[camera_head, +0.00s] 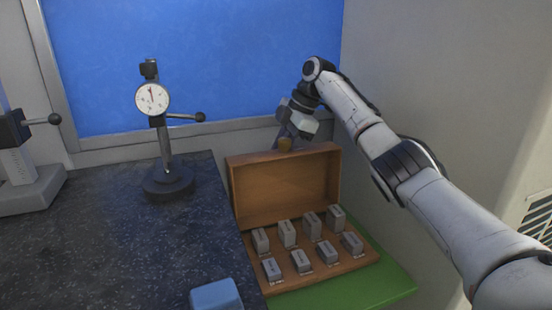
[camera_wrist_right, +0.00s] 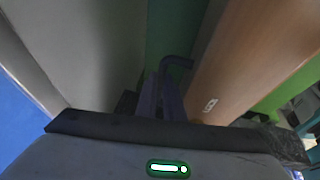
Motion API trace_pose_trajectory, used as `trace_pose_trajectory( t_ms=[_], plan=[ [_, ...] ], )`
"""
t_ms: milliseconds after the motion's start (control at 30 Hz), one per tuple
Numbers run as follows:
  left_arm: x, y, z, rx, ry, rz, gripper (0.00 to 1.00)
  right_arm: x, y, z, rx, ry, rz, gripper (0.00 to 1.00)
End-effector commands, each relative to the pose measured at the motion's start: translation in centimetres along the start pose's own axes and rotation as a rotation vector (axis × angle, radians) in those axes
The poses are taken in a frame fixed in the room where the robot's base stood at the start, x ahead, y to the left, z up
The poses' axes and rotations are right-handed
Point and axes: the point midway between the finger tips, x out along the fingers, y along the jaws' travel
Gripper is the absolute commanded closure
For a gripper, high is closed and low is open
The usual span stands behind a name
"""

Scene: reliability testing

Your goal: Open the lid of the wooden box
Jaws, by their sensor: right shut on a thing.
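The wooden box (camera_head: 275,278) stands on a green surface with its lid (camera_head: 285,190) raised nearly upright at the back. Several grey metal blocks stand in rows inside it. My right gripper (camera_head: 287,140) is at the lid's top edge, shut on the lid around a small brass-coloured part (camera_head: 285,144). In the right wrist view, the brown lid (camera_wrist_right: 250,60) fills the upper right, and a dark finger (camera_wrist_right: 172,85) of my gripper lies close beside it. The fingertips are partly hidden. My left gripper is not in view.
A dial gauge on a stand (camera_head: 153,98) stands on the dark stone slab (camera_head: 110,250) left of the box. A blue block (camera_head: 215,295) lies at the slab's front edge. A grey wall (camera_head: 450,80) rises close on the right.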

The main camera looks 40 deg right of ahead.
Motion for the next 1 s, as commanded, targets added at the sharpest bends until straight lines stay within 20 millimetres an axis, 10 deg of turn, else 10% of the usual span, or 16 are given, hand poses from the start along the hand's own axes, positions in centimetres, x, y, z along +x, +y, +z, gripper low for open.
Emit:
trace_pose_trajectory(
  t_ms=[133,200,533,1000],
  plan=[
    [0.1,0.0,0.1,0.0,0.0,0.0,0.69,1.1,0.3,0.7,0.011,-0.015,0.011,1.0],
    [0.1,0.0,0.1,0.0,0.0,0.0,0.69,1.1,0.3,0.7,0.011,-0.015,0.012,0.84],
    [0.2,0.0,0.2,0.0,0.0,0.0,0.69,0.5,0.3,0.6,0.011,-0.014,0.013,0.84],
    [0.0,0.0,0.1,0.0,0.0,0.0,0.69,-9.2,-0.1,-0.2,-0.001,-0.001,0.03,0.84]
  ],
)
